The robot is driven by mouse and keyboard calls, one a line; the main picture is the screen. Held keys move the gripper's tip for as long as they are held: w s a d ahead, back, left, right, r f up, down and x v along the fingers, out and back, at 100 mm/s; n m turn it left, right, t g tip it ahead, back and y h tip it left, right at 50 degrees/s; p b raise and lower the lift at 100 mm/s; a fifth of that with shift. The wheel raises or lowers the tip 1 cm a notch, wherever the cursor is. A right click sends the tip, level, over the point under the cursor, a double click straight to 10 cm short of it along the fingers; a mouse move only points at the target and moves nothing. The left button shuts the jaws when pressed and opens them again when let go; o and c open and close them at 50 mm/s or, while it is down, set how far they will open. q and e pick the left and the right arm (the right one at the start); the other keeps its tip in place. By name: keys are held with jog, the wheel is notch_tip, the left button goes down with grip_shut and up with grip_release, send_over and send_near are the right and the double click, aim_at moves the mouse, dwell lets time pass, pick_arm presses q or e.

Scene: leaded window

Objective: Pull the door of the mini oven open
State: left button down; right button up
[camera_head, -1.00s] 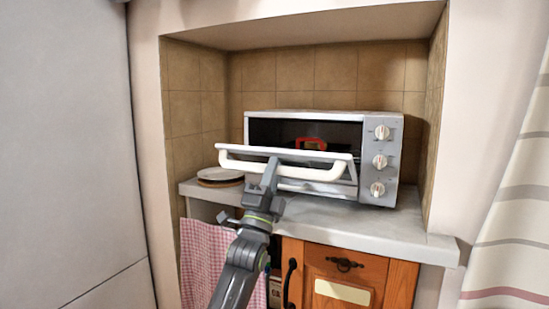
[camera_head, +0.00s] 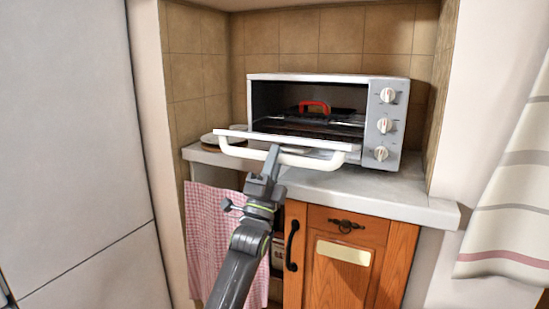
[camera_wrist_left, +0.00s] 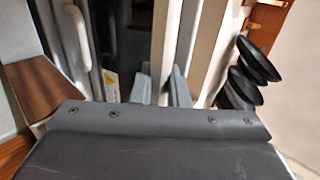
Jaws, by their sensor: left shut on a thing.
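The mini oven (camera_head: 395,95) is a white-grey box with knobs on its right, standing on the counter in the tiled niche. Its door (camera_head: 310,134) is hinged down and far open, close to level, so the dark inside shows. The door's white handle (camera_head: 318,160) runs along its front edge. My left gripper (camera_head: 273,152) is shut on the handle near its middle. In the left wrist view the gripper's fingers (camera_wrist_left: 160,88) sit on both sides of a pale bar. My right gripper is not in view.
A red-handled item (camera_head: 314,105) is inside the oven. A plate (camera_head: 208,140) lies on the counter (camera_head: 390,196) left of the oven, near the door. Below are a wooden cabinet (camera_head: 325,285) with a black handle and a checked cloth (camera_head: 210,235). A striped curtain (camera_head: 510,210) hangs right.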

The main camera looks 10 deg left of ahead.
pick_arm(q)
jog(key=shift+w+f, duration=0.1)
jog(key=shift+f, duration=0.05)
jog(key=c, duration=1.5)
grip_release()
jog(key=shift+w+d, duration=0.1)
jog(key=shift+w, duration=0.05)
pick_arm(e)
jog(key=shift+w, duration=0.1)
